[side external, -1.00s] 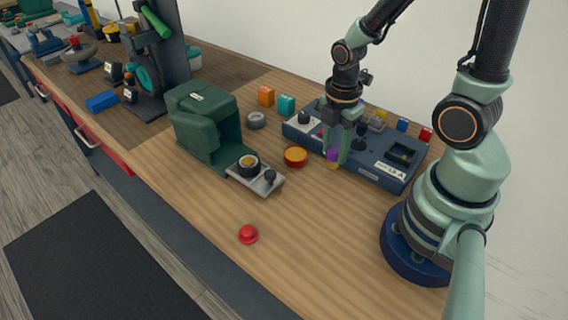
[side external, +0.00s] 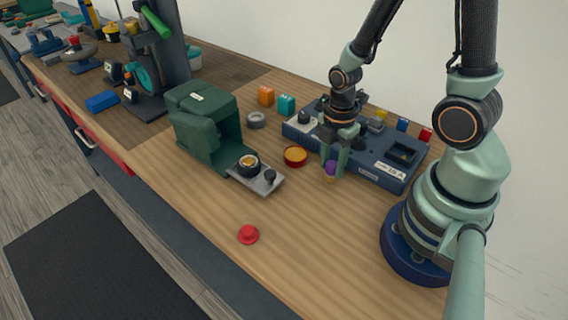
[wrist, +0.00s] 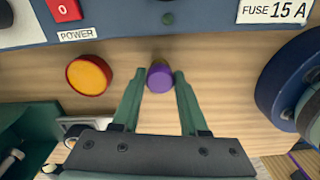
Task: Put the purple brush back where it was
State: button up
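The purple brush (side external: 331,168) is upright at the front edge of the blue console, purple end up and a yellowish part below. In the wrist view its round purple end (wrist: 160,78) shows between my fingertips. My gripper (side external: 335,170) points down around it. The two green fingers (wrist: 159,74) are spread, one on each side, with a thin gap visible to the brush on both sides. Whether the brush's lower end rests on the table is hard to tell.
The blue console (side external: 375,175) stands right behind the brush. An orange-topped red round dish (side external: 295,156) is just left, also near in the wrist view (wrist: 89,75). A green machine (side external: 208,125) with a grey plate stands further left. A red knob (side external: 248,234) lies in front; the front wood is clear.

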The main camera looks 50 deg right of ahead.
jog(key=o, duration=0.3)
notch_tip(320, 180, up, 12)
notch_tip(320, 180, up, 5)
jog(key=m+t, duration=0.3)
jog(key=m, duration=0.5)
send_over(333, 164)
jog(key=w+a, duration=0.2)
jog(key=w, duration=0.1)
jog(key=shift+w+a+r+m+t, duration=0.2)
jog(key=shift+r+m+t, duration=0.25)
jog(key=shift+r+m, duration=0.7)
jog(key=shift+w+a+r+m+t, duration=0.15)
jog(key=shift+a+r+m+t, duration=0.2)
jog(key=shift+r+m, duration=0.85)
jog(key=shift+w+a+r+m+t, duration=0.15)
jog(key=shift+r+m+t, duration=0.35)
jog(key=shift+m, duration=1.25)
